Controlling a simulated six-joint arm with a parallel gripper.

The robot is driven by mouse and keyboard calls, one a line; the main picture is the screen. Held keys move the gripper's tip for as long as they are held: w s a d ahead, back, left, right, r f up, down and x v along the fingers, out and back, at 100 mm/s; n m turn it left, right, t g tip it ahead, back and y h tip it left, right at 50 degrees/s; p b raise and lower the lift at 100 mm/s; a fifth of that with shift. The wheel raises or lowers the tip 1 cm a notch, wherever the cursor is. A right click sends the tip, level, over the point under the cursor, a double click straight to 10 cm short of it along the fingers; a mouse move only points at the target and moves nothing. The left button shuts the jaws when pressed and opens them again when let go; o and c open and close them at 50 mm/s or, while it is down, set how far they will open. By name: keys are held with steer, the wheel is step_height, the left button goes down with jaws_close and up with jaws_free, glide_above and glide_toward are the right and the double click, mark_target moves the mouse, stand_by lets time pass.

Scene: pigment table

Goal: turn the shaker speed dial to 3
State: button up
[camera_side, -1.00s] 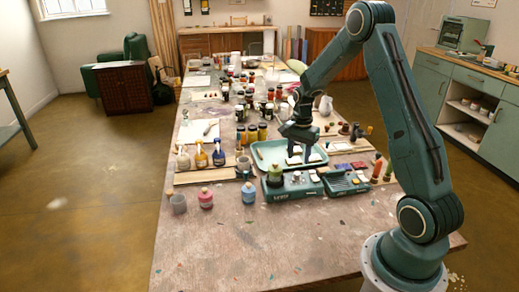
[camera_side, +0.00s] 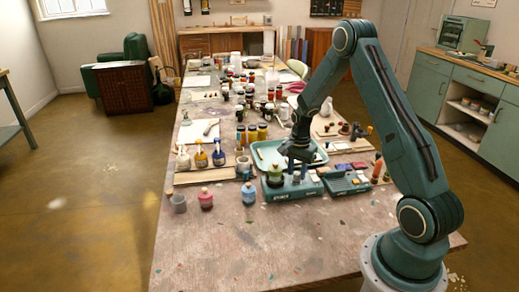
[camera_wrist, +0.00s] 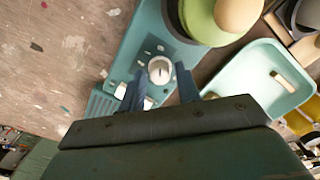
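The teal shaker (camera_side: 290,190) stands on the table in front of the tray, with a green-bodied jar (camera_side: 274,174) on its left end. In the wrist view its panel (camera_wrist: 135,62) carries a round white dial (camera_wrist: 160,68) with a dark pointer line; the scale marks are too small to read. My gripper (camera_wrist: 160,72) is open, its two blue-grey fingers on either side of the dial, with small gaps visible. Whether the fingertips are down at dial height is unclear. In the side view my gripper (camera_side: 297,177) points down over the shaker and hides the dial.
A second teal device (camera_side: 346,183) adjoins the shaker's right end. A pale teal tray (camera_side: 318,157) lies just behind. Small bottles (camera_side: 249,193) stand to the left, and pigment jars (camera_side: 252,133) farther back. The table's front area is clear.

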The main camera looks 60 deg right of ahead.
jaws_close()
steer(key=shift+n, duration=0.5)
steer(key=n, duration=2.3)
